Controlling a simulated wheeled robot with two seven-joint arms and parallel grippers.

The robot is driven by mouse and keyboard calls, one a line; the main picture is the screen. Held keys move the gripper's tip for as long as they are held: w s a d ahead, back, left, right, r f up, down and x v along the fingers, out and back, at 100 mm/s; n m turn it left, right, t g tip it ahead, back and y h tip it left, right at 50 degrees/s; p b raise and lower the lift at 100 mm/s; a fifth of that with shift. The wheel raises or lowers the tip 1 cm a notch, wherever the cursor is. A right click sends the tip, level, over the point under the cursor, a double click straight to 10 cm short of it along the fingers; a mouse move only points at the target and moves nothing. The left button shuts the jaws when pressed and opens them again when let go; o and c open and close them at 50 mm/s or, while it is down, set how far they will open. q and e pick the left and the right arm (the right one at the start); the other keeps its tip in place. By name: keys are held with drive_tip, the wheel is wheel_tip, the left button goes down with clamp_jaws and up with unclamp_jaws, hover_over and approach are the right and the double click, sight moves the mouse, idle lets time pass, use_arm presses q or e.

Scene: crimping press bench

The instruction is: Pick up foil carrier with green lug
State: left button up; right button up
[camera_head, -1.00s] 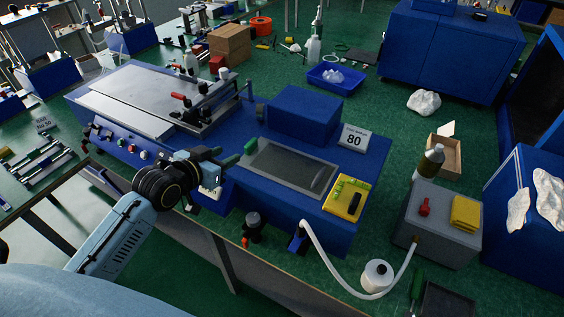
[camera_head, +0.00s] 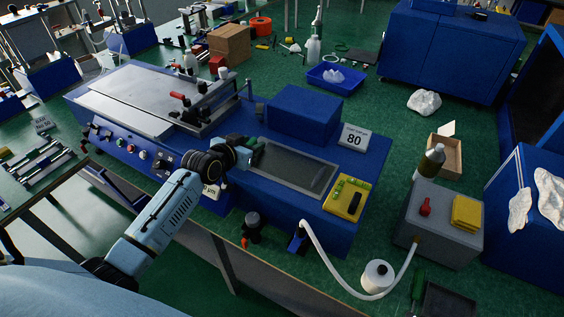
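The foil carrier (camera_head: 296,170) is a flat, dark grey framed panel lying on the blue press bed in the middle of the head view. Its green lug (camera_head: 261,142) is at the carrier's left end and is mostly hidden by my gripper. My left gripper (camera_head: 254,150) is right at the lug, with its arm coming in from the lower left. The fingers are small and dark here, and I cannot tell whether they are closed around the lug. The carrier lies flat on the bed. My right gripper is not in view.
A blue block (camera_head: 304,112) and a sign reading 80 (camera_head: 354,138) stand behind the carrier. A yellow pad with green pieces (camera_head: 347,198) lies to its right. A metal plate with clamps (camera_head: 150,100) is at left. A white hose (camera_head: 330,268) curves in front to a grey box (camera_head: 437,225).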

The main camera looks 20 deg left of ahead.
use_arm(q)
clamp_jaws()
drive_tip(key=shift+w, duration=0.1)
drive_tip(key=shift+r, duration=0.1)
idle(0.3)
